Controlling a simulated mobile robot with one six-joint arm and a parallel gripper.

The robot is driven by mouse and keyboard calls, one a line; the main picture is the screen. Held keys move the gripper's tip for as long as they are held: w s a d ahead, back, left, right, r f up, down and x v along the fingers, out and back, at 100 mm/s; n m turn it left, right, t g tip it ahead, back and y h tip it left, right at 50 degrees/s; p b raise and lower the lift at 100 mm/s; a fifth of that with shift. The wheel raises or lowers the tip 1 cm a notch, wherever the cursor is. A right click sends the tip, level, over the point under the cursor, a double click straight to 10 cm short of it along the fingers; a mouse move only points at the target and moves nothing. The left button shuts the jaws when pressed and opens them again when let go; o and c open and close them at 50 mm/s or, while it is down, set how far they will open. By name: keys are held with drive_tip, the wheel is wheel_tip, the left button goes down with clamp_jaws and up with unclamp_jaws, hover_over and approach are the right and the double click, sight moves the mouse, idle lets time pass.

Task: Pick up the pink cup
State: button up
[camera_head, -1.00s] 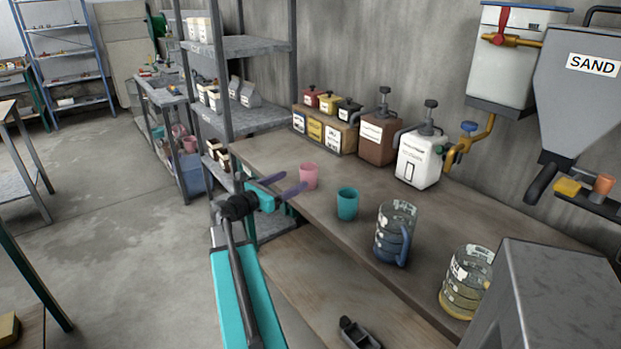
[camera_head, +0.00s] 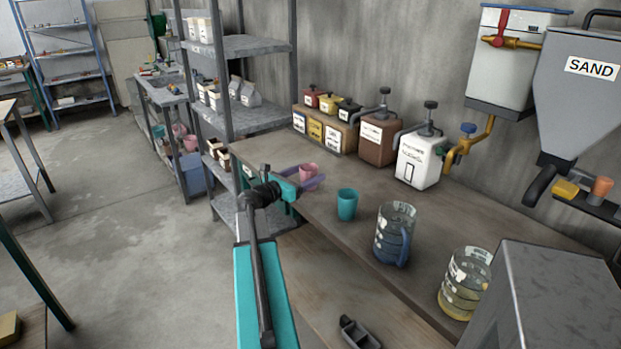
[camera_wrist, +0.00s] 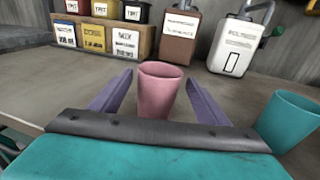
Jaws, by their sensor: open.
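The pink cup (camera_head: 309,171) stands upright on the workbench, near its left end. In the wrist view the pink cup (camera_wrist: 158,90) sits between my two purple fingers, with a gap on each side. My gripper (camera_head: 312,182) is open around the cup at table height; it also shows in the wrist view (camera_wrist: 160,92). The lower part of the cup is partly hidden by my gripper in the head view.
A teal cup (camera_head: 347,204) stands close to the right of the pink cup. Two measuring jugs, one blue (camera_head: 394,235) and one yellow (camera_head: 466,285), stand further right. Labelled containers (camera_head: 325,125) line the wall behind. A grey shelf (camera_head: 240,120) stands left of the bench.

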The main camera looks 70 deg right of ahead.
sight(317, 168)
drive_tip(key=shift+p+x, duration=0.6)
drive_tip(key=shift+x, duration=2)
drive_tip(key=c, duration=1.1)
drive_tip(key=shift+o, duration=0.2)
drive_tip(key=shift+r, duration=0.15)
wheel_tip(317, 168, up, 10)
drive_tip(key=shift+b, duration=0.3)
